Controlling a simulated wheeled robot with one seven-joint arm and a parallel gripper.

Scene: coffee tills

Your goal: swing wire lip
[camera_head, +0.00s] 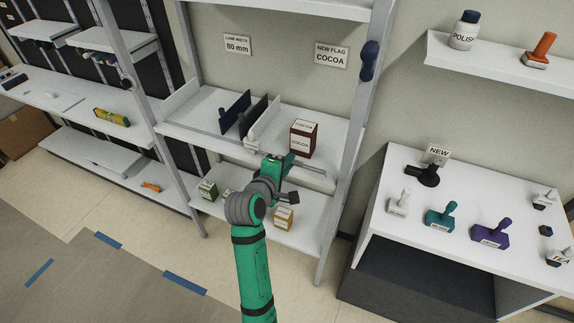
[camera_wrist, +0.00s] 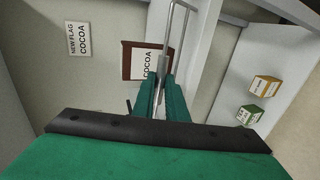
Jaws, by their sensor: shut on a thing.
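The wire lip (camera_wrist: 178,30) is a thin grey U-shaped wire loop. In the wrist view it runs up and away from between my fingers. In the head view the wire lip (camera_head: 311,168) sticks out to the right of my gripper (camera_head: 287,162), near the front edge of the middle shelf (camera_head: 338,133). My gripper (camera_wrist: 162,88), with green fingers, is shut on the wire. The fingers hide the gripped part of it. A brown and white COCOA box (camera_head: 303,139) stands on the shelf just behind; it also shows behind the wire in the wrist view (camera_wrist: 138,62).
Dark upright dividers (camera_head: 235,110) and a pale stamp-like piece (camera_head: 251,142) stand left of the box. Small boxes (camera_head: 284,217) sit on the lower shelf. A shelf post (camera_head: 352,150) rises at right. A white table (camera_head: 400,234) with several stamps is farther right.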

